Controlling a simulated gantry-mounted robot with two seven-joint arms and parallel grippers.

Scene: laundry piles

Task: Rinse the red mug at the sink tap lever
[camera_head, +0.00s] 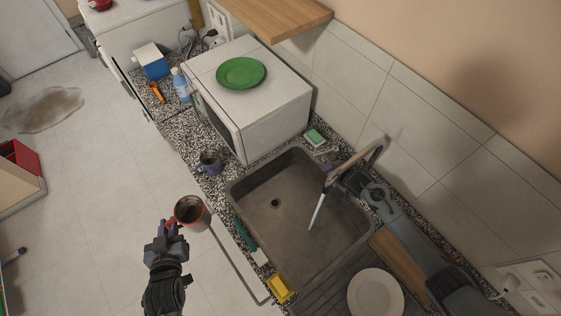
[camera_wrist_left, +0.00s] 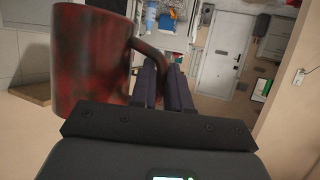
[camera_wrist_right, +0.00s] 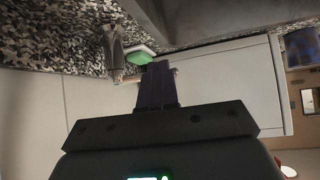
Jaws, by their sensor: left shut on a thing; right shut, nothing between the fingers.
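The red mug (camera_head: 192,213) is upright, held out in front of the counter, left of the sink (camera_head: 262,212). Dark smudges cover its side in the left wrist view (camera_wrist_left: 92,60). My left gripper (camera_head: 172,228) is shut on its handle (camera_wrist_left: 148,55). The tap (camera_head: 370,152) arches over the sink, and a thin white stream (camera_head: 317,211) falls from its spout into the basin. My right gripper (camera_head: 358,181) is shut and empty beside the tap base; its closed fingers (camera_wrist_right: 155,85) hide part of what lies behind. I cannot make out the lever clearly.
A dark blue mug (camera_head: 209,162) stands on the counter left of the sink. A yellow sponge (camera_head: 279,288) lies at the sink's front edge. A white plate (camera_head: 375,294) is on the drainer. A microwave with a green plate (camera_head: 241,73) stands behind the blue mug.

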